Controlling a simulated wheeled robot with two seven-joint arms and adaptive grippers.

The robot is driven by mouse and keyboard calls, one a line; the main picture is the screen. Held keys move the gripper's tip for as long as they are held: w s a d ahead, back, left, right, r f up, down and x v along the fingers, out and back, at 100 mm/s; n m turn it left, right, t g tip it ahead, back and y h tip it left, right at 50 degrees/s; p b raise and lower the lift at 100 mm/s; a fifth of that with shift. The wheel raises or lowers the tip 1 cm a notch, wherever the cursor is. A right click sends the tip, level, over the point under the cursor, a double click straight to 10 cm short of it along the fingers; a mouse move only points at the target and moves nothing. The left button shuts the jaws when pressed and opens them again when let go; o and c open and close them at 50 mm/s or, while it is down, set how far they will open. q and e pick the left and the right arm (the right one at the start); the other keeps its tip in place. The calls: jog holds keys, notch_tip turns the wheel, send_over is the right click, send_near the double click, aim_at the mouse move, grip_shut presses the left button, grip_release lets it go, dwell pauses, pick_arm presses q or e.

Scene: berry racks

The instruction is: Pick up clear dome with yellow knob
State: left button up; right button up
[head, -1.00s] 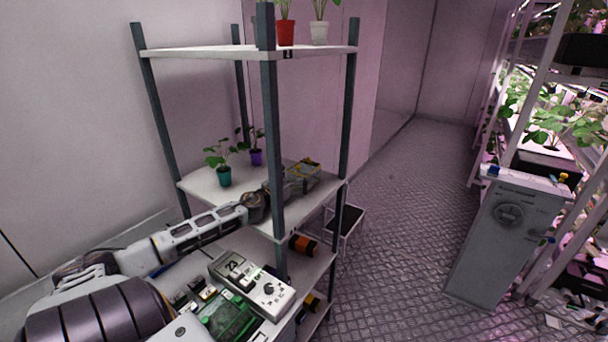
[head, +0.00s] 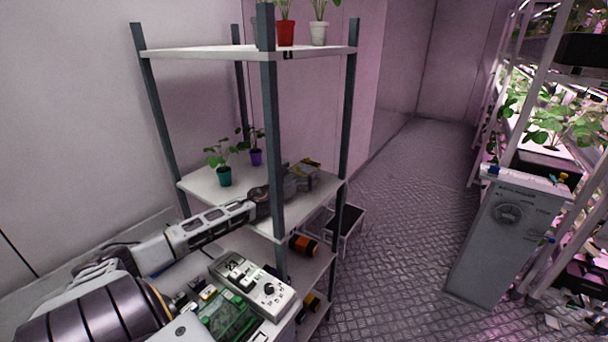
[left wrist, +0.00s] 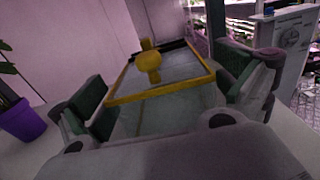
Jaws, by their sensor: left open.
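The clear dome with yellow knob (left wrist: 149,64) is in the middle of the left wrist view. It is a see-through box-like cover with yellow edging and an upright yellow knob on top. In the head view the dome (head: 312,165) stands at the right end of the middle shelf, partly hidden by my left gripper (head: 300,180). In the left wrist view my left gripper (left wrist: 165,88) is open, one green-padded finger at each side of the dome's near part. I cannot tell whether the pads touch it. My right gripper is not in view.
A dark rack post (head: 274,130) stands in front of my left arm. A teal pot (head: 224,176) and a purple pot (head: 256,157) share the middle shelf (head: 200,187). The top shelf (head: 215,52) hangs above. A grey cabinet (head: 505,235) stands right; the floor between is mostly clear.

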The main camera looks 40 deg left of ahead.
aim_at(300, 170)
pick_arm(q)
jog(key=shift+c, duration=0.3)
jog(key=c, duration=1)
jog(key=shift+r, duration=0.25)
jog(key=shift+r+p, duration=0.6)
jog(key=shift+r, duration=4.15)
jog(key=shift+s, duration=0.1)
